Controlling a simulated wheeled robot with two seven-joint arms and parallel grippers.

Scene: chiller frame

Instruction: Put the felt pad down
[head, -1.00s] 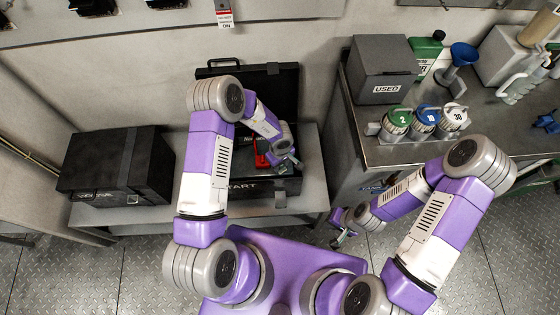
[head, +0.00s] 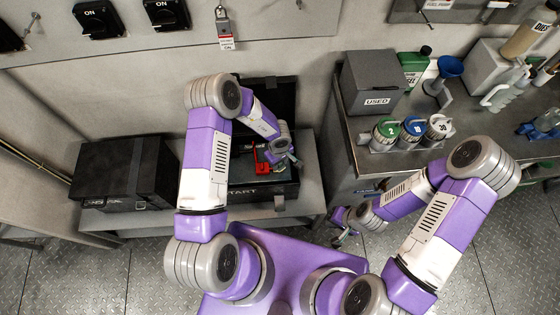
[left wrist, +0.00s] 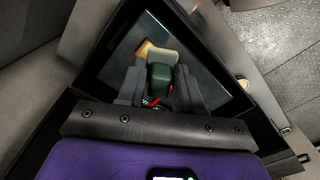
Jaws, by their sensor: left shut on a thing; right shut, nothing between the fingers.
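The felt pad shows in the left wrist view as a pale yellow pad (left wrist: 157,53) with a dark green block (left wrist: 159,76) behind it. My left gripper (left wrist: 158,84) is shut on the green block, and the pale part sticks out beyond the fingertips. In the head view my left gripper (head: 284,158) is over the open black case marked START (head: 290,188). The pad is over the case's dark interior; I cannot tell whether it touches the bottom. My right gripper (head: 341,238) is shut and empty, low in front of the steel bench.
A red object (head: 262,168) is at the open case. A closed black case (head: 120,172) stands to the left on the same low bench (head: 200,217). The steel bench (head: 345,140) at right holds a grey USED box (head: 370,85) and numbered containers (head: 413,130).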

